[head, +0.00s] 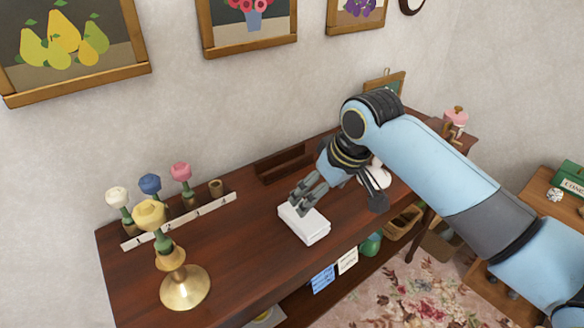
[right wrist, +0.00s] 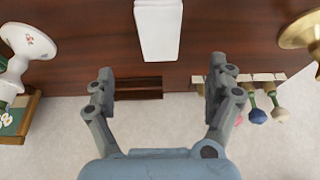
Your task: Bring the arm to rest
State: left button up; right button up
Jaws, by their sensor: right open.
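My right arm comes in from the right in the head view and reaches over the dark wooden table (head: 240,255). My right gripper (head: 301,205) is just above or beside a white folded cloth or flat block (head: 304,226); contact cannot be told. In the right wrist view the gripper (right wrist: 161,78) has its fingers wide apart with nothing between them. The white item (right wrist: 158,28) lies beyond the fingertips there. My left gripper is in neither view.
A numbered strip (head: 180,222) holds several flower-topped pegs at the table's left. A brass stand (head: 184,288) with a yellow flower (head: 149,214) is in front of it. A slotted wooden holder (head: 280,165) lies at the back. A white ornament (right wrist: 28,48) stands near the arm.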

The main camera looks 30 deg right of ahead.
jog(key=s+a+r+h, duration=0.1)
jog(key=s+a+r, duration=0.15)
jog(key=s, duration=0.85)
jog(key=s+a+r, duration=0.1)
jog(key=s+r, duration=0.2)
jog(key=s, duration=0.8)
notch_tip(320, 180, down, 32)
jog(key=d+g+b, duration=0.2)
jog(key=b, duration=0.5)
jog(key=s+d+f+g+b, duration=0.1)
jog(key=s+f+b, duration=0.4)
jog(key=s+f, duration=1.4)
notch_tip(320, 180, down, 4)
jog(key=shift+s+d+f+g, duration=0.15)
jog(key=shift+s+g, duration=0.1)
jog(key=shift+g, duration=0.05)
